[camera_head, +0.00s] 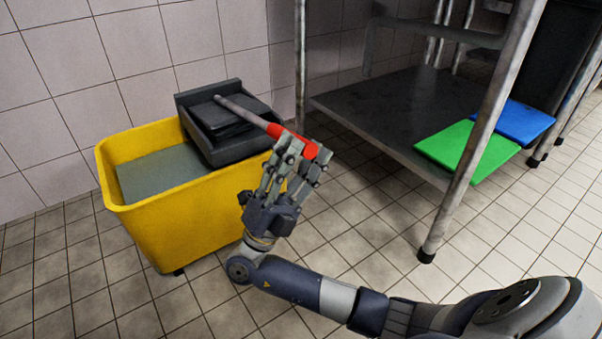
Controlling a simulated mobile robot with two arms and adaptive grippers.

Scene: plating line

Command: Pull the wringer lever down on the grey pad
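The wringer (199,138) is a dark grey box on the right rear part of the yellow bucket (190,225). A dark grey pad (222,117) shows inside its top. The wringer lever (242,112) is a grey rod that runs from the wringer toward the lower right and ends in a red grip (309,149). My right gripper (304,161) is at the red grip, with its fingers overlapping it in the picture. I cannot tell whether the fingers are closed on it. My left gripper is not in view.
A flat grey surface (160,174) fills the left part of the bucket. A metal rack (390,105) stands right of the bucket, with a green board (467,150) and a blue board (523,121) on its low shelf. Tiled wall is behind the bucket. Floor in front is clear.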

